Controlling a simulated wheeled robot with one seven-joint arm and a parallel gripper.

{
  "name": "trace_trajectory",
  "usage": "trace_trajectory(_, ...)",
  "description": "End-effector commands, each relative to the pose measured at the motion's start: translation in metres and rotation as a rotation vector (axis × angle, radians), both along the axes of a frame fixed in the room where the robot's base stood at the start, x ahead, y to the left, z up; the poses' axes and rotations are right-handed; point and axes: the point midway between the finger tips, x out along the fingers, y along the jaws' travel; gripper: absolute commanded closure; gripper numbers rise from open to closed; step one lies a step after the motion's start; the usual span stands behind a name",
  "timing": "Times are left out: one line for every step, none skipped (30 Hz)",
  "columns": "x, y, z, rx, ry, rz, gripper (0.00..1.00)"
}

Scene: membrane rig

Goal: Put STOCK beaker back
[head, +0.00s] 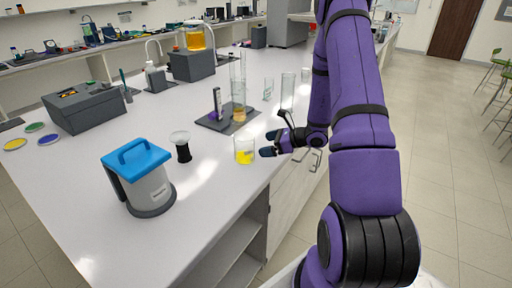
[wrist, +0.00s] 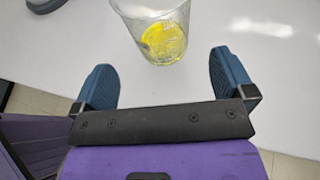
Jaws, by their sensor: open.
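A clear glass beaker (head: 244,150) with yellow liquid in its bottom stands upright on the white bench, near the bench's right edge. It also shows in the wrist view (wrist: 160,35), ahead of the gap between my fingers. I cannot read any STOCK label on it. My gripper (head: 268,143) is open and empty, just to the right of the beaker in the head view. In the wrist view its two blue fingers (wrist: 165,80) are spread wide, and the beaker lies just beyond their tips.
A dark stand with tall glass cylinders (head: 238,90) is behind the beaker. A blue-topped device (head: 140,175) and a small black-stemmed funnel (head: 182,147) are to its left. A grey box (head: 85,108) and an amber vessel on a grey block (head: 193,64) stand farther back.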

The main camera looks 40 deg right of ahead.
Motion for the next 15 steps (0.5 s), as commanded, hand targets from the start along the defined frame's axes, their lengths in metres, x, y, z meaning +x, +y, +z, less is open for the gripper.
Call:
trace_trajectory(-0.007,-0.005,0.004,-0.001,0.0,-0.002,0.0)
trace_trajectory(-0.011,-0.008,0.006,0.0,0.0,-0.002,0.0)
trace_trajectory(-0.015,-0.011,0.008,0.001,0.0,-0.001,0.0)
trace_trajectory(-0.018,-0.014,0.01,0.0,-0.001,-0.001,0.0)
trace_trajectory(-0.02,-0.016,0.011,0.0,-0.001,-0.001,0.0)
trace_trajectory(-0.024,-0.018,0.013,0.0,-0.001,-0.001,0.0)
trace_trajectory(-0.026,-0.02,0.014,0.0,0.0,0.0,0.0)
trace_trajectory(-0.027,-0.021,0.014,0.0,0.0,-0.001,0.0)
trace_trajectory(-0.029,-0.022,0.015,0.001,0.001,0.0,0.0)
trace_trajectory(-0.03,-0.023,0.016,0.0,0.0,0.001,0.0)
trace_trajectory(-0.031,-0.022,0.018,-0.002,-0.002,0.007,0.0)
trace_trajectory(-0.031,-0.02,0.022,-0.01,-0.005,0.019,0.0)
trace_trajectory(-0.031,-0.017,0.026,-0.017,-0.009,0.034,0.0)
trace_trajectory(-0.03,-0.013,0.032,-0.028,-0.015,0.054,0.0)
trace_trajectory(-0.03,-0.005,0.04,-0.047,-0.024,0.09,0.0)
